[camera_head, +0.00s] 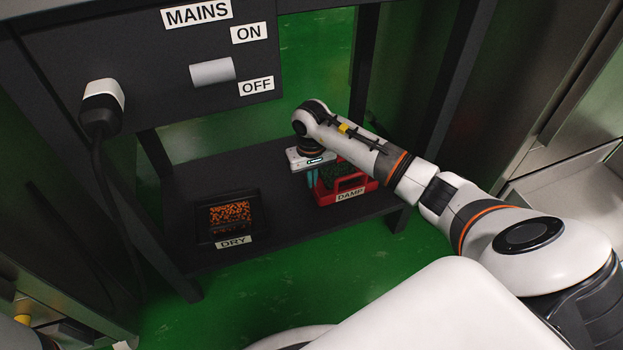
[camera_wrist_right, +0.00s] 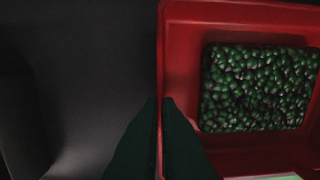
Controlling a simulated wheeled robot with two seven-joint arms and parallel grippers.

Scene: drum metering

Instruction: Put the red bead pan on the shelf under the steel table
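The red bead pan (camera_head: 345,190), holding green beads (camera_wrist_right: 255,88) and labelled DAMP, stands at the right end of a low dark shelf (camera_head: 275,165) under a black stand. In the right wrist view, the pan's left wall (camera_wrist_right: 162,50) runs between the two dark fingers. My right gripper (camera_head: 313,180) reaches down at the pan's left side, and its fingers (camera_wrist_right: 159,108) are shut on that wall with almost no gap. The pan looks level and on the shelf; any small lift cannot be told. My left gripper is out of view.
A dark tray of orange beads (camera_head: 231,216), labelled DRY, stands left on the same shelf. Above are a MAINS panel with a grey switch (camera_head: 212,72) and a plug with a hanging cable (camera_head: 103,97). Steel-coloured furniture (camera_head: 570,165) stands at the right. Green floor lies in front.

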